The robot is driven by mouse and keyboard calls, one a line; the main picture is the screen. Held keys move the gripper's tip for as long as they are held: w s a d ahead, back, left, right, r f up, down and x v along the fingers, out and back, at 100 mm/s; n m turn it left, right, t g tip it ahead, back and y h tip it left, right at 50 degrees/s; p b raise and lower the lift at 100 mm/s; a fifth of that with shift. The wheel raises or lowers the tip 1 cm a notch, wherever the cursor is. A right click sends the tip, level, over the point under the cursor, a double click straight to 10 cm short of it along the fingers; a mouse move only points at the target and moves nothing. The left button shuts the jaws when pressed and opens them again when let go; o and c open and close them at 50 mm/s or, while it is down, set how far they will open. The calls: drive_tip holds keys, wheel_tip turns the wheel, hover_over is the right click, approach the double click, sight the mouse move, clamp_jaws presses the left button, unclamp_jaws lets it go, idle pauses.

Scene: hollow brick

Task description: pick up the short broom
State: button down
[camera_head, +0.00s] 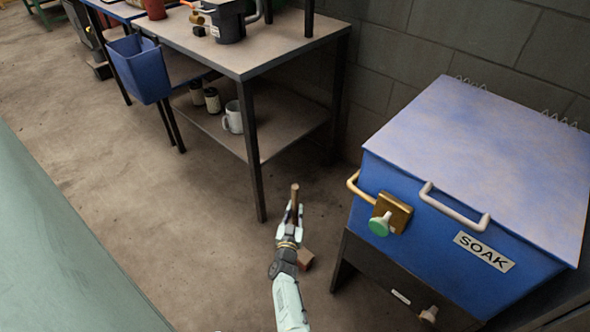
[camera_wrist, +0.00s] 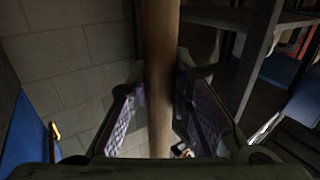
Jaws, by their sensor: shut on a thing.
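The short broom shows as a brown wooden handle (camera_head: 295,194) standing up out of my gripper (camera_head: 291,215) in the head view. My gripper is shut on the handle. In the wrist view the handle (camera_wrist: 160,75) runs from the top edge down between my two fingers (camera_wrist: 160,110), whose purple pads lie on either side of it. A small reddish-brown block (camera_head: 306,259) shows just right of my wrist in the head view. I cannot tell whether it is the broom's head or a separate thing. The broom's lower end is mostly hidden by my gripper.
A blue chest labelled SOAK (camera_head: 470,170) stands close on the right, with handles and a green knob (camera_head: 380,225). Floor at left is clear.

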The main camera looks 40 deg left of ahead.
wheel_tip(320, 180, up, 2)
drive_tip(key=shift+p, duration=0.65)
drive_tip(key=a+r+p+v, duration=0.1)
drive_tip(key=p+v, duration=0.8)
drive_tip(key=v, duration=0.7)
drive_tip(key=shift+s, duration=0.2)
drive_tip(key=shift+s+r, duration=0.1)
